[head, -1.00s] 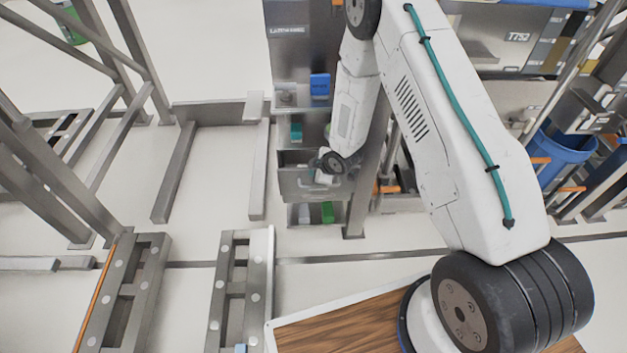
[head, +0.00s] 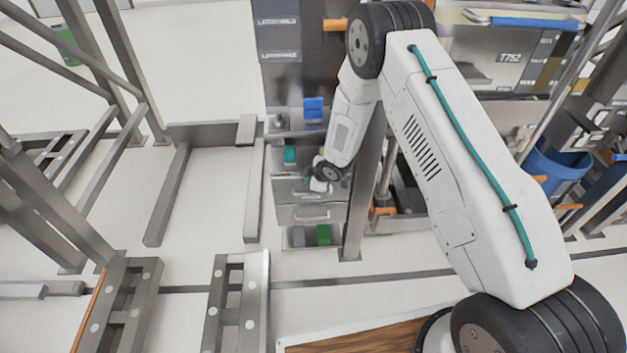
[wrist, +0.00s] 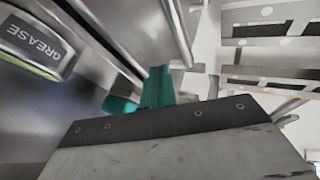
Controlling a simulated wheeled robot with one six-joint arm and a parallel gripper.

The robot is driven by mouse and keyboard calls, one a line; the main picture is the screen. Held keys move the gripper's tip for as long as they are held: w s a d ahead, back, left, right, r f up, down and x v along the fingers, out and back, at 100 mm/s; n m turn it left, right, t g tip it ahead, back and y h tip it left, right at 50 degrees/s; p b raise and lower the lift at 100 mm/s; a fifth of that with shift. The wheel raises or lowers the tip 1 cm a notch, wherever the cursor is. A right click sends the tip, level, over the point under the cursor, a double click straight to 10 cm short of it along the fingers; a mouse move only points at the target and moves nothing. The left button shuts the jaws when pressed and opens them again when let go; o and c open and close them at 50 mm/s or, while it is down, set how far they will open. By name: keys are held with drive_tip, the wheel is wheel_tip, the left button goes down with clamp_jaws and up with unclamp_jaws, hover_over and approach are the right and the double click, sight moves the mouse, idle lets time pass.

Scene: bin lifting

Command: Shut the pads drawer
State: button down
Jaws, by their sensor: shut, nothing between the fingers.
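The grey drawer cabinet stands in the middle of the head view. Its upper drawer front (head: 289,188) is partly hidden behind my gripper (head: 319,186), and a lower drawer front (head: 311,214) shows below. No pads label is readable. My gripper is shut and empty, close to the upper front; I cannot tell whether it touches. The wrist view shows its teal fingers (wrist: 157,85) and a metal front with a GREASE label (wrist: 33,42) to their left.
A green box (head: 323,234) sits on the lowest shelf. A blue bin (head: 556,168) stands right. Metal frames (head: 130,310) stand left, with open floor between.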

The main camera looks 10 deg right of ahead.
drive_tip(key=s+d+r+m+g+h, duration=0.25)
drive_tip(key=s+d+r, duration=0.3)
drive_tip(key=s, duration=0.35)
drive_tip(key=s+d+r+m+g+h, duration=0.25)
drive_tip(key=s+d+r+m, duration=0.2)
drive_tip(key=s+r, duration=0.4)
drive_tip(key=s+d+r+m, duration=0.1)
drive_tip(key=s+r+m, duration=0.3)
drive_tip(key=s+r, duration=1.1)
drive_tip(key=s+d+r+m+y, duration=0.1)
drive_tip(key=s+r+m, duration=0.3)
drive_tip(key=s+r, duration=1.1)
drive_tip(key=shift+d+r, duration=0.7)
drive_tip(key=shift+r, duration=1.2)
drive_tip(key=c, duration=2.1)
unclamp_jaws()
drive_tip(key=shift+c, duration=0.2)
